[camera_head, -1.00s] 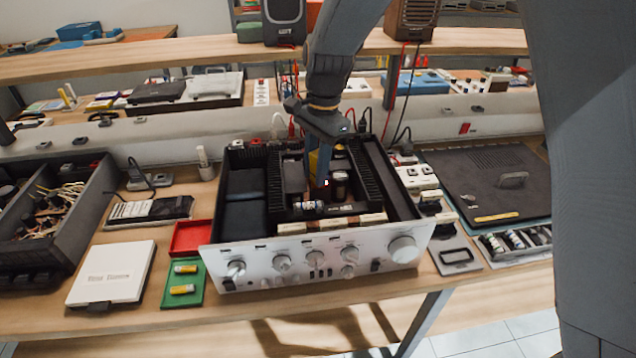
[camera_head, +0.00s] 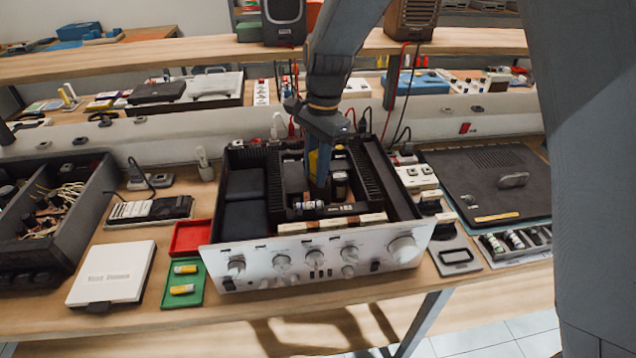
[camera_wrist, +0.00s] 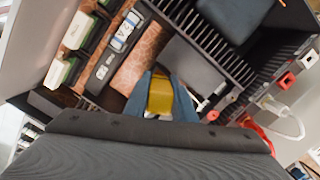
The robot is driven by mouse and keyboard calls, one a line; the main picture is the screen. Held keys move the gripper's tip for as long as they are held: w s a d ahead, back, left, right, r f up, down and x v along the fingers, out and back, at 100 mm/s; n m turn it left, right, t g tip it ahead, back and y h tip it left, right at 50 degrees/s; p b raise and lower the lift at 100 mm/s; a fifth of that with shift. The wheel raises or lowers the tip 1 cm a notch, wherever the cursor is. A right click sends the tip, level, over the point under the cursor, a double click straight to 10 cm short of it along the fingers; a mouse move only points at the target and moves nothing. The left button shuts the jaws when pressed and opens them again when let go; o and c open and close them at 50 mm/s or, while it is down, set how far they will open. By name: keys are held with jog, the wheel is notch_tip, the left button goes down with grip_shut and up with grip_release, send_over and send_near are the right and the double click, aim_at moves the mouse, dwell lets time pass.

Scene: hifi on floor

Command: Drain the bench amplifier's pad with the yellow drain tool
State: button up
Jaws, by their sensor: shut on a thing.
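The bench amplifier (camera_head: 318,265) stands on the bench with its lid off and its silver front panel facing me. Its inside also shows in the wrist view (camera_wrist: 200,25). My gripper (camera_head: 319,180) reaches down into the open chassis, near the large capacitors. It is shut on the yellow drain tool (camera_wrist: 160,97), which shows between the two blue fingers in the wrist view. In the head view only a sliver of yellow (camera_head: 312,162) shows. The tool's tip and the pad are hidden, so I cannot tell whether they touch.
A green tray (camera_head: 184,284) with yellow cells and a red tray (camera_head: 190,237) lie to the left of the amplifier. A white box (camera_head: 112,272) is farther left. A dark laptop-like panel (camera_head: 485,180) lies right. Heat-sink fins (camera_wrist: 215,50) stand close beside my fingers.

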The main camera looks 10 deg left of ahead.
aim_at(314, 154)
dwell(0.3)
jog(key=shift+r+p, duration=3.3)
jog(key=shift+r, duration=0.7)
